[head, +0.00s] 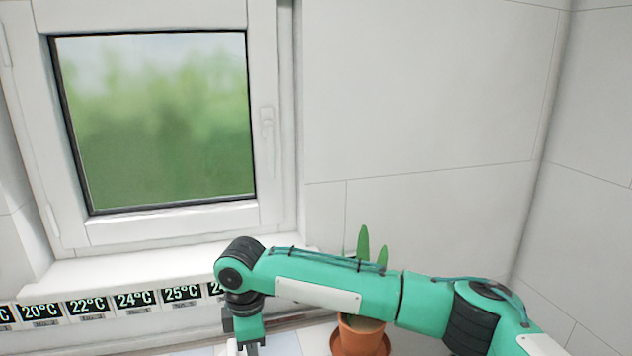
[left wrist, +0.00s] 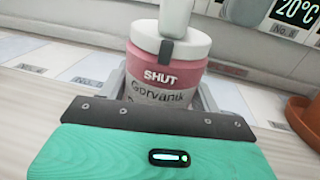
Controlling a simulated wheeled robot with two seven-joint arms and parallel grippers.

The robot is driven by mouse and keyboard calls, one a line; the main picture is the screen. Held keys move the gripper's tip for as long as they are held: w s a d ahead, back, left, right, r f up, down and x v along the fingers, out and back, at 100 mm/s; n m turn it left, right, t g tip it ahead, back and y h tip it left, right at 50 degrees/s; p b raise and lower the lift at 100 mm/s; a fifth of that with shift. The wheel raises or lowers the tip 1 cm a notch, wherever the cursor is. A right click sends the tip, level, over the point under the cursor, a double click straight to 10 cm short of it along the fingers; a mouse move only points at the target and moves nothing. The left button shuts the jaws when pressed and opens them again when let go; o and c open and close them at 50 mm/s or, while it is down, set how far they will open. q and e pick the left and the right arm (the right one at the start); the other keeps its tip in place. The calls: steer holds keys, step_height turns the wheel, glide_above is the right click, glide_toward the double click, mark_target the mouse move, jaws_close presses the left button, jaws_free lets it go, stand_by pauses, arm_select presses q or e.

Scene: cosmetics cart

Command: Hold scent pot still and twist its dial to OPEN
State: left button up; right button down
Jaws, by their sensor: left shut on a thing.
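The scent pot (left wrist: 168,84) stands upright in the left wrist view, pink-red with a white lid (left wrist: 193,45) and a pale name label. The word SHUT faces the camera, just under a small grey mark at the lid's edge. My left gripper (left wrist: 160,92) is shut on the pot, with a grey finger at each side of its lower body. A white upright piece rises over the lid's middle; I cannot tell whether it is dial or finger. My right gripper (head: 243,345) points down at the head view's bottom edge, its fingertips cut off. The pot is out of the head view.
A potted plant (head: 362,338) in a terracotta pot stands behind my right arm. A row of temperature cards (head: 135,301) runs along the wall below the window (head: 155,120). An orange saucer edge (left wrist: 303,120) shows right of the pot, with bare surface between.

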steer(key=shift+a, duration=0.35)
stand_by(0.4)
steer(key=shift+w, duration=0.25)
steer(key=shift+w, duration=0.5)
steer(key=shift+w+a, duration=0.25)
steer(key=shift+w, duration=0.15)
steer(key=shift+w+a, duration=0.15)
steer(key=shift+w, duration=0.1)
steer(key=shift+w, duration=0.1)
stand_by(0.5)
step_height(320, 180, up, 6)
steer(key=shift+w+d, duration=0.15)
steer(key=shift+d, duration=0.15)
stand_by(0.4)
